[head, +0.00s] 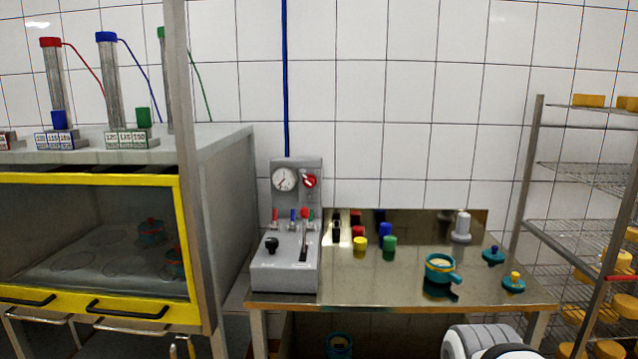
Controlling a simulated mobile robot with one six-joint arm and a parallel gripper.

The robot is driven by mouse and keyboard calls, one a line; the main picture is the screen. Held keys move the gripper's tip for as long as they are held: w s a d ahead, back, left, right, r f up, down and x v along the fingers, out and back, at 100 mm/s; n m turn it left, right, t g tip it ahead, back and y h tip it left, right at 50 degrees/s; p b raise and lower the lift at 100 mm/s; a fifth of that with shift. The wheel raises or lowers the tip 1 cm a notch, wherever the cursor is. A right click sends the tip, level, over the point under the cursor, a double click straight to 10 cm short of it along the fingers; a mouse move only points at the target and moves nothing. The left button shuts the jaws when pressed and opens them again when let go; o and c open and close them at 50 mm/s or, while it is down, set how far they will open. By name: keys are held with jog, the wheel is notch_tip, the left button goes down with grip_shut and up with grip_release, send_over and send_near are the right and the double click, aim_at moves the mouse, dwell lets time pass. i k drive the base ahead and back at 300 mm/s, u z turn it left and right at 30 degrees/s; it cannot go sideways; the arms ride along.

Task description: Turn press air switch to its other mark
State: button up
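A grey control console (286,275) stands at the left end of the steel table. Its upright panel carries a round gauge (284,179) and a red rotary knob (310,181) with a white mark. Below them is a row of small red and blue valve handles (292,214). The lower box has a black knob (271,244) and a slot with an upright lever (305,245). I cannot read any labels, so I cannot tell which of these is the press air switch or which mark it points to. My gripper is not in view; white and grey parts of my arm show at the bottom edge.
The steel table (390,287) holds coloured cylinders (389,243), a teal mould (440,268) and teal lids (513,283). A yellow-framed press cabinet (90,309) stands left, with a post beside the console. A wire rack (580,235) with cheeses stands right. The table's front is clear.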

aim_at(309, 181)
jog(key=u, duration=0.45)
jog(key=i, duration=0.95)
jog(key=u, duration=0.65)
jog(key=i, duration=1.2)
jog(key=z, duration=0.25)
